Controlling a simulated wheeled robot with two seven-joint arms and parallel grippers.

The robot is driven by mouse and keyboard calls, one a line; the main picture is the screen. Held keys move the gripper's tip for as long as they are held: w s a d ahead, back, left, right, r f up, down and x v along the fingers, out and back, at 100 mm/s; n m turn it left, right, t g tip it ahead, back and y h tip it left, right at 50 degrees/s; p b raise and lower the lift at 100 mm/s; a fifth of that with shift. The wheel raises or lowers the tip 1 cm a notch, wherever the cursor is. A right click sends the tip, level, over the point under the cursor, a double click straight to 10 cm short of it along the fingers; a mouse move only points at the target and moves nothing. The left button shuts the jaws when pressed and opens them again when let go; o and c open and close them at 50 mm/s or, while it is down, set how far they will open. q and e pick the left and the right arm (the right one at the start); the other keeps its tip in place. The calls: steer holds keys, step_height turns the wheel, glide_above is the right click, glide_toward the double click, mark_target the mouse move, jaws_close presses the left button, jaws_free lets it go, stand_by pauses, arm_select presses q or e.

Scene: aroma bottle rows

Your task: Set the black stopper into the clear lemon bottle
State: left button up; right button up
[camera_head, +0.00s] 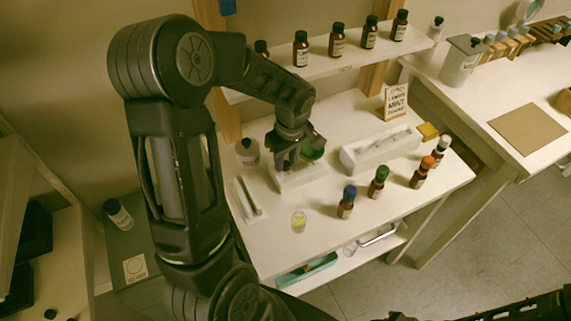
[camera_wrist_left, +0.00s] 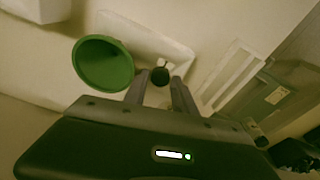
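The clear lemon bottle (camera_head: 299,222), with yellow liquid, stands open near the front left of the white table. My left gripper (camera_head: 288,163) is low over a small white tray (camera_head: 303,178) behind it. The black stopper (camera_wrist_left: 160,76) shows in the left wrist view, with the fingertips of my left gripper (camera_wrist_left: 160,82) on either side of it. I cannot tell whether they press on it. In the head view the stopper is hidden by the gripper. Only a dark part of my right arm shows at the bottom right edge, so its fingers cannot be made out.
A green funnel (camera_wrist_left: 103,63) is close beside the left fingers. A long white tray (camera_head: 382,148) and several brown bottles with coloured caps, such as the blue-capped one (camera_head: 347,201), stand to the right. A shelf (camera_head: 345,66) with brown bottles is behind.

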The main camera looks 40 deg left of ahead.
arm_select(q)
steer(key=shift+f, duration=0.45)
steer(key=shift+c, duration=0.5)
jaws_close()
